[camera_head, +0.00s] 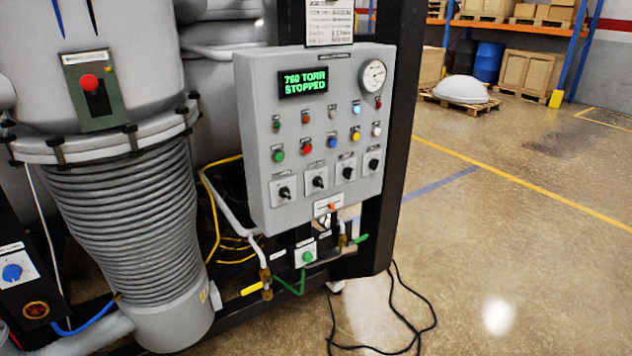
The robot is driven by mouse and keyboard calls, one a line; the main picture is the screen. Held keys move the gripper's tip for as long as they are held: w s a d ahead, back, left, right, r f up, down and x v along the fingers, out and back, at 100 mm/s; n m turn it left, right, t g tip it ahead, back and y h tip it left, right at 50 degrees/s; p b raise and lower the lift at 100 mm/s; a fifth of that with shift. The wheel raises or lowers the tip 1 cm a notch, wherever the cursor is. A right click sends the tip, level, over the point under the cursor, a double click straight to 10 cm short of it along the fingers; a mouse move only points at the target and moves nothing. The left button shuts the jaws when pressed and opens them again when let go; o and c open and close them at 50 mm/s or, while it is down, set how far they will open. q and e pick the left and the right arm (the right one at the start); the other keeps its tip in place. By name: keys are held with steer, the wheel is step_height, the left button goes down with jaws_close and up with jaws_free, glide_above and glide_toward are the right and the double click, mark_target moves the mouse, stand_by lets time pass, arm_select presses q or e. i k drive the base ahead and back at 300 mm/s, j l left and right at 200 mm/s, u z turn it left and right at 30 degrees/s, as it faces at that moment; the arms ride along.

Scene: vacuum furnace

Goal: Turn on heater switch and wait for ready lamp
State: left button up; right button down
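A grey control panel (256,150) stands in the middle of the camera_head view. Its display (303,82) reads "760 TORR STOPPED" in green. Several black rotary switches (284,192) line the panel's bottom row; their small labels are too blurred to read, so I cannot tell which is the heater switch. Above them are several coloured lamps and buttons, among them a green one (278,156), a red one (306,147), a blue one (332,142) and a bright yellow one (355,135). I cannot tell which is the ready lamp. Neither gripper is in view.
A round gauge (373,74) is at the panel's top right. A ribbed bellows column (125,215) stands at the left. Pipes and valves (266,282) sit below the panel, and a black cable (408,312) lies on the floor.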

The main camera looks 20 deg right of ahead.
mark_target(317, 180)
steer(key=i+l+u, duration=0.15)
steer(key=l, duration=0.9)
steer(key=l+u, duration=0.15)
steer(key=l, duration=0.9)
steer(key=i, duration=0.05)
